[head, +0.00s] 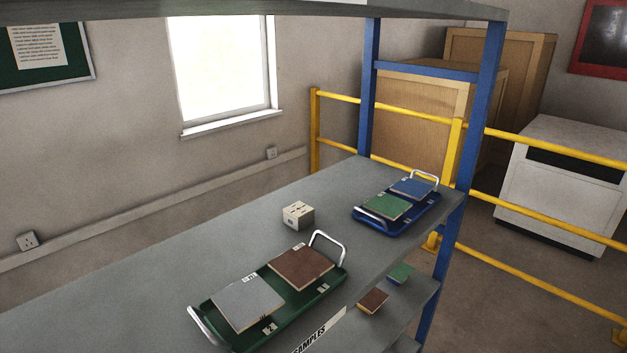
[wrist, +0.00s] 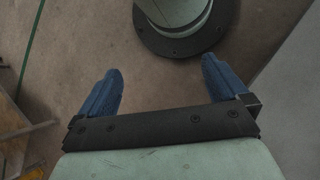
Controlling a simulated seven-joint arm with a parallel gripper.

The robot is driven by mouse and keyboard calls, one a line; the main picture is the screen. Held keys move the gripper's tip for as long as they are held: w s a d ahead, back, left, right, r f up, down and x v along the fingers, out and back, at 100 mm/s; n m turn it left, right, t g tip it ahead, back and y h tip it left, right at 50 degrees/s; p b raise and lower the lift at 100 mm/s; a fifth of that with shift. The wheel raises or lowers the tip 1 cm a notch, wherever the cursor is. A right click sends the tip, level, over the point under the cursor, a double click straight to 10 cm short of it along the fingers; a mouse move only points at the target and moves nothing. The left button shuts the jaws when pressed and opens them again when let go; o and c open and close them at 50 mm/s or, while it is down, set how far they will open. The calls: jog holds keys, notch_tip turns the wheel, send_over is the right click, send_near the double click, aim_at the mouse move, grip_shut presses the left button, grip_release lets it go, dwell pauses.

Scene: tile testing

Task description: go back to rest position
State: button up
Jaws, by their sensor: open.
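My gripper (wrist: 162,88) shows in the wrist view with its two blue fingers spread wide apart. Nothing is between them; bare floor and my own round base lie beyond. The gripper is not in the head view, and it is away from the tiles and trays there.
In the head view a grey shelf (head: 150,262) holds a green tray (head: 297,318) with a grey tile (head: 247,302) and a brown tile (head: 301,267). A blue tray (head: 399,230) holds a green tile (head: 386,206) and a blue tile (head: 412,187). A small white box (head: 298,215) stands between the trays.

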jog(key=s+f+n+y, duration=0.1)
jog(key=s+f, duration=0.7)
jog(key=f, duration=0.1)
jog(key=shift+a+f+y, duration=0.2)
jog(key=shift+f+y, duration=0.1)
jog(key=shift+f, duration=0.1)
jog(key=shift+s, duration=0.1)
